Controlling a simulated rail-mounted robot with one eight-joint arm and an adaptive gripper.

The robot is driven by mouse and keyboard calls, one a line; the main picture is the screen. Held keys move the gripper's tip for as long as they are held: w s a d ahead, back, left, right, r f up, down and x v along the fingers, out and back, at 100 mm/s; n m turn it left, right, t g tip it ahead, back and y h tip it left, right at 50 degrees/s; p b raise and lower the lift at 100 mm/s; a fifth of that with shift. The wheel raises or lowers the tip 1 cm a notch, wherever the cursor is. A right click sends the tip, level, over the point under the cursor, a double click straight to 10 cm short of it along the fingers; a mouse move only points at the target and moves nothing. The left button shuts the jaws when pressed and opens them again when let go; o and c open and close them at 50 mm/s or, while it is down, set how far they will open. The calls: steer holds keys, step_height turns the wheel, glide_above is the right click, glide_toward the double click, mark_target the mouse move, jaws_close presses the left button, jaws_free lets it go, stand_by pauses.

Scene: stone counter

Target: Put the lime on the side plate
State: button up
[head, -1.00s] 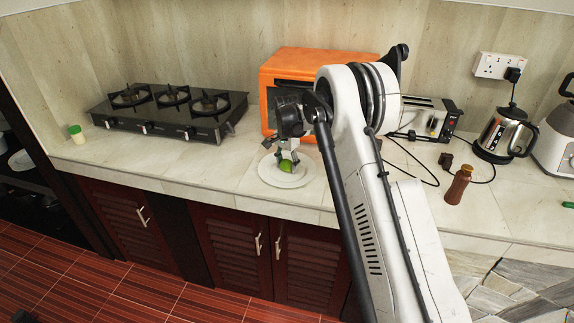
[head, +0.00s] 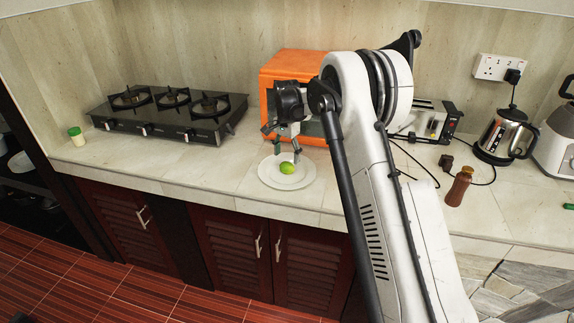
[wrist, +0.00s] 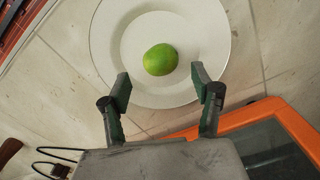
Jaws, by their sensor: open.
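The green lime (head: 287,167) rests on the white side plate (head: 268,178) on the counter, in front of the orange oven. In the wrist view the lime (wrist: 160,59) lies inside the plate's flat centre, with the plate rim (wrist: 100,40) around it. My gripper (head: 286,155) is open and empty, just behind and above the lime. In the wrist view its two fingertips (wrist: 160,88) are spread wide, and the lime is beyond them, apart from both.
The orange oven (head: 268,95) stands close behind my gripper. A black gas hob (head: 165,112) is to the left. A toaster (head: 428,120), brown bottle (head: 459,186) and kettle (head: 500,138) stand to the right.

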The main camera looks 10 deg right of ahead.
mark_target(287, 163)
steer(key=s+r+n+t, duration=0.1)
steer(key=s+r, duration=0.4)
steer(key=r, duration=0.4)
steer(key=s+r+n+t, duration=0.1)
steer(key=s+r, duration=0.4)
steer(key=r, duration=0.4)
steer(key=s+r+n+t, duration=0.1)
steer(key=s+r, duration=0.2)
steer(key=s, duration=0.3)
steer(key=s+r+n, duration=0.2)
steer(key=s+r, duration=0.1)
steer(key=s, duration=0.2)
steer(key=s+f+n+t, duration=0.2)
steer(key=s, duration=1.1)
steer(key=s+f+n+t, duration=0.2)
steer(key=s+f+n, duration=0.1)
steer(key=s, duration=1.1)
steer(key=shift+s+a+f, duration=0.2)
steer(key=shift+a+f, duration=0.1)
steer(key=shift+f, duration=0.05)
steer(key=shift+f+b, duration=0.1)
steer(key=shift+b, duration=0.2)
step_height(287, 163, down, 3)
steer(key=b, duration=0.2)
steer(key=shift+b, duration=0.3)
